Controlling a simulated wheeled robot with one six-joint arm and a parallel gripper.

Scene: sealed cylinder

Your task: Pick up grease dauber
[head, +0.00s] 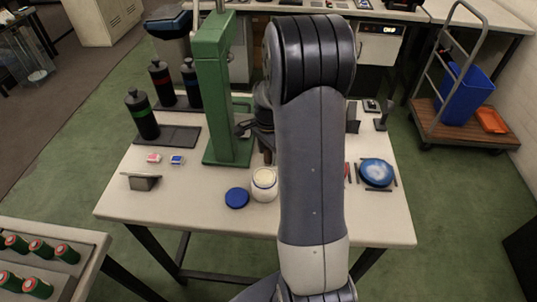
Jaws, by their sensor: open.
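A small dark upright piece on a base (382,115) stands at the table's back right edge; it may be the grease dauber, but it is too small to tell. An open jar of pale grease (264,184) stands near the table's front middle, with a blue lid (237,198) lying to its left. My gripper (256,140) shows only in part, dark, beside the green press and left of my forearm. It is open, above the table behind the jar. My forearm hides the table's middle right, and much of the gripper.
A green press column (212,95) rises at the table's back middle. Black bottles (142,115) stand left of it. Small red and blue boxes (165,158) and a metal block (141,181) lie front left. A blue round dish (376,172) sits right.

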